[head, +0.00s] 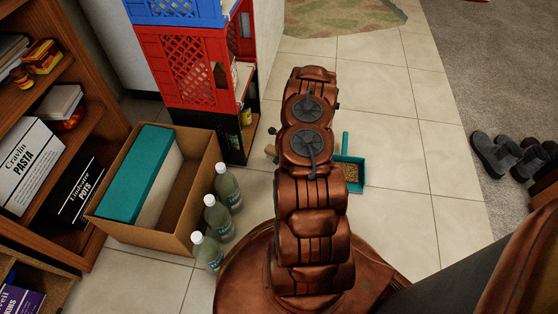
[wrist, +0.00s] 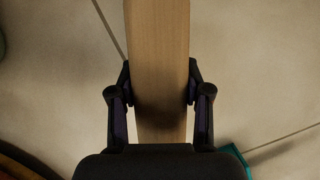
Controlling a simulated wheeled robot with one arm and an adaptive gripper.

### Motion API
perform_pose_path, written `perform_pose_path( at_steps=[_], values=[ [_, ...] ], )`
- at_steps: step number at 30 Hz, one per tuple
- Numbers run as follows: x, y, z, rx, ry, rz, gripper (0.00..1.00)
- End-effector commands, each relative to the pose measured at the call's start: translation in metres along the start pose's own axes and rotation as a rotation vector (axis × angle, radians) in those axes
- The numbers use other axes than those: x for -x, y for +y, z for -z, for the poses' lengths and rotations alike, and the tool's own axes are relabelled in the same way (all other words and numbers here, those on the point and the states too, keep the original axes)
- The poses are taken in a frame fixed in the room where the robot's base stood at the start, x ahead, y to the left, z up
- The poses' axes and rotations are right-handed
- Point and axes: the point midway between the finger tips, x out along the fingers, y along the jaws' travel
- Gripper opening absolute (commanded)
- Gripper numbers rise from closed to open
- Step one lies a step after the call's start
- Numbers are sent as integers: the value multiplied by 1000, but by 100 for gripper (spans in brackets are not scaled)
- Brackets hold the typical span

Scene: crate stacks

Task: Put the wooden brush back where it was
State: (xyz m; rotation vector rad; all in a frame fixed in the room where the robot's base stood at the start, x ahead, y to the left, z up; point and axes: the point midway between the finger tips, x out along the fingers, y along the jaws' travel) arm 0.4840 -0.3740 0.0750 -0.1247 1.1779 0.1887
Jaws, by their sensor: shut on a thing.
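In the wrist view my gripper (wrist: 160,85) is shut on the wooden brush (wrist: 158,40), a long flat piece of pale wood. The fingers press on its two sides, and tiled floor lies beneath it. Both ends of the brush are out of the wrist view. In the head view my copper-coloured arm reaches forward over the floor and hides the gripper. A small tan bit (head: 271,152) shows just left of the arm; I cannot tell if it is the brush. A teal dustpan (head: 360,174) with brown bits in it lies right of the arm. Its edge shows in the wrist view (wrist: 236,158).
Stacked red (head: 185,75) and blue (head: 178,12) crates stand at the back left. A cardboard box (head: 190,190) with a teal-and-white item and several bottles (head: 217,217) are left of my arm. A bookcase (head: 85,75) stands far left, shoes (head: 497,158) far right. Floor ahead is clear.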

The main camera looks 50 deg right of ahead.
Motion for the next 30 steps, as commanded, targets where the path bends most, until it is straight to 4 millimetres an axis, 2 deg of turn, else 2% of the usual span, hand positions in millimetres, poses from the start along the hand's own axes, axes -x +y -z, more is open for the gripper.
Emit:
perform_pose_path(
  at_steps=[9, 15, 17, 29, 30],
  values=[
    [-4, -3, -7, 0, -1, -1, 21],
    [-33, -2, 5, -2, 0, -3, 21],
    [-37, -2, 6, -2, -1, -2, 21],
    [-39, -3, 5, -1, -2, -1, 21],
    [-39, -3, 6, -1, -2, 0, 50]
  ],
)
